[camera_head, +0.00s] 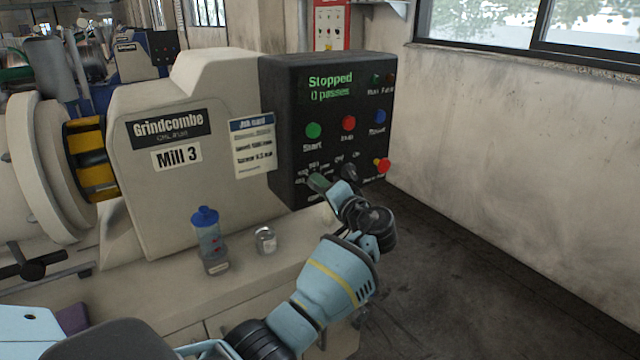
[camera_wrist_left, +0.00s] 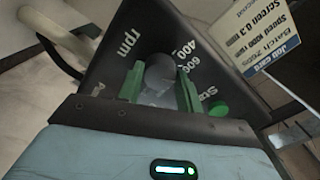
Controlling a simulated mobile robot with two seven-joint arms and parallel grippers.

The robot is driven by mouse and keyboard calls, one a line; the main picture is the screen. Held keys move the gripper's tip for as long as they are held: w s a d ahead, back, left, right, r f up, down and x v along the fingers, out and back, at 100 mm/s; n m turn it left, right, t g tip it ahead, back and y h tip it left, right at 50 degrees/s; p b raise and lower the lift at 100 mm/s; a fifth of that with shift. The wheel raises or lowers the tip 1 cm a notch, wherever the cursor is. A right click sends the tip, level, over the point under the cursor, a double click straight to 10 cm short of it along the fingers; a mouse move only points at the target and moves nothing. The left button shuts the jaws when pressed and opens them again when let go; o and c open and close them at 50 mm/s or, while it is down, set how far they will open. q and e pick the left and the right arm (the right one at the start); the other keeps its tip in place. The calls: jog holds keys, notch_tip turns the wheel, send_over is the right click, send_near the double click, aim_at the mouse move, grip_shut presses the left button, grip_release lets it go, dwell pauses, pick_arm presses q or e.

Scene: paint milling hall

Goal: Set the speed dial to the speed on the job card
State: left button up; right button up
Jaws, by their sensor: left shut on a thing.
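The mill's black control panel (camera_head: 330,115) carries the speed dial at its lower left, mostly hidden by my left gripper in the head view. In the left wrist view the grey round dial (camera_wrist_left: 160,72) sits between the two green fingers of my left gripper (camera_wrist_left: 160,88), which is shut on it. "rpm", "400" and "600" are printed around the dial; its pointer is not clear. My left gripper also shows in the head view (camera_head: 320,183). The job card (camera_head: 254,147) hangs left of the panel and shows in the left wrist view (camera_wrist_left: 262,32); its speed figure is too blurred to read surely.
The display (camera_head: 330,88) reads "Stopped, 0 passes". Green (camera_head: 313,130), red (camera_head: 348,123) and blue (camera_head: 377,116) buttons sit above the dial. A black knob (camera_head: 348,172) and red button (camera_head: 382,165) are close right. A blue-capped bottle (camera_head: 208,235) and small can (camera_head: 265,240) stand on the ledge.

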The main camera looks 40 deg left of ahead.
pick_arm(q)
jog(key=shift+r+m+p, duration=0.1)
jog(key=shift+m+p, duration=2)
jog(key=shift+m, duration=4.9)
pick_arm(e)
jog(key=w+r+t, duration=0.1)
jog(key=w+r, duration=0.4)
jog(key=r, duration=0.1)
jog(key=shift+w+d+r+t, duration=0.15)
jog(key=shift+d+t, duration=0.25)
pick_arm(q)
jog(key=o, duration=1)
jog(key=shift+d, duration=0.1)
jog(key=shift+v, duration=3.8)
